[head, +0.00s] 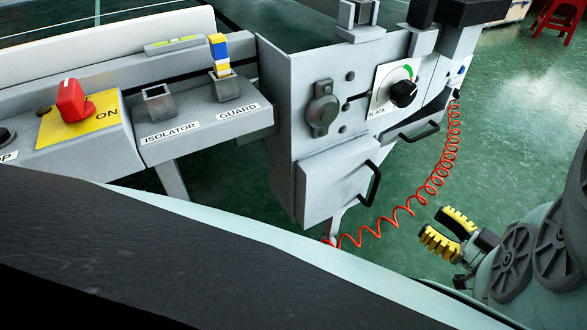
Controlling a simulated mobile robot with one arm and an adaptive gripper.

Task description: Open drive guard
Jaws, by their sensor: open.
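The grey conveyor side panel (288,62) carries a box-like cover (325,190) low down, closed as far as I can see. A black handle (374,184) sits at the cover's right edge. No label on this cover is readable, so I cannot tell for certain that it is the drive guard. A second black handle (420,134) is higher on the right. My gripper (440,224), with yellow ribbed fingers, is open and empty at the lower right. It is apart from both handles, right of and below them.
A socket labelled GUARD (237,111) holds a blue, yellow and white piece (219,50). The ISOLATOR socket (158,101) looks empty. A red switch (71,101) sits on a yellow ON plate. A coiled red hose (440,172) hangs between the panel and my gripper.

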